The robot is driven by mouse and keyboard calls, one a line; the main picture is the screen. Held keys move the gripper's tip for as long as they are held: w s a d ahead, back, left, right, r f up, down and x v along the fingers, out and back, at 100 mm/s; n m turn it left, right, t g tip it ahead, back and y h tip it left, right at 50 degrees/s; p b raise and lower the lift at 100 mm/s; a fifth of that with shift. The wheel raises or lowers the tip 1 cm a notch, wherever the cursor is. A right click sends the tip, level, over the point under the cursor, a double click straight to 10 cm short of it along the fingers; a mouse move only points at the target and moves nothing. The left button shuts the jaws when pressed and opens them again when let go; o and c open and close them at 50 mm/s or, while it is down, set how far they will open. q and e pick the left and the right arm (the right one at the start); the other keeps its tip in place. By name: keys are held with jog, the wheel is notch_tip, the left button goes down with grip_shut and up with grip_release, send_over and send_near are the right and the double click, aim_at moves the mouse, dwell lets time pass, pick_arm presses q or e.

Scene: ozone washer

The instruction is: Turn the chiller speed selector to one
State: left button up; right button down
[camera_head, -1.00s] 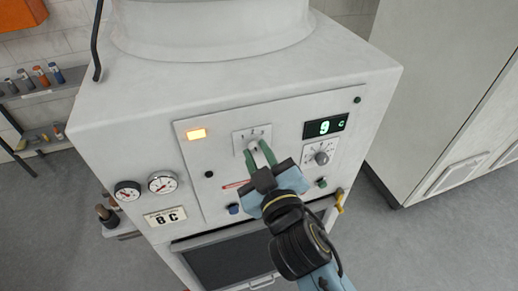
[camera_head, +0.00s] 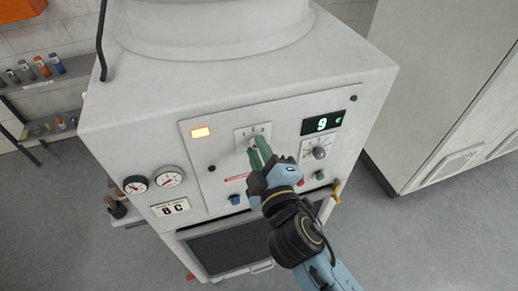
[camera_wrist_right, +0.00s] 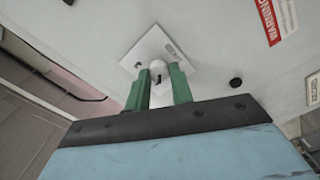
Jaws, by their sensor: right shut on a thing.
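The selector (camera_wrist_right: 157,68) is a pale knob on a square white plate with small markings, on the front panel of the white machine. The plate (camera_head: 253,131) shows above my gripper in the head view. My right gripper (camera_head: 257,148) has green fingers that are shut on the knob, one finger on each side of it. In the right wrist view the fingers (camera_wrist_right: 160,85) flank the knob, and a dark mark shows on it between them. The knob's exact setting is too small to read. My left gripper is not in view.
A lit amber lamp (camera_head: 200,132) is left of the selector. A green display (camera_head: 322,123) reading 9 and another knob (camera_head: 319,152) are on the right. A shelf (camera_head: 50,80) stands at left.

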dwell(0.3)
jog(key=c, duration=1.2)
grip_release()
jog(key=b+v, duration=0.2)
jog(key=v, duration=1.1)
jog(key=shift+s+b, duration=0.15)
jog(key=shift+b, duration=0.25)
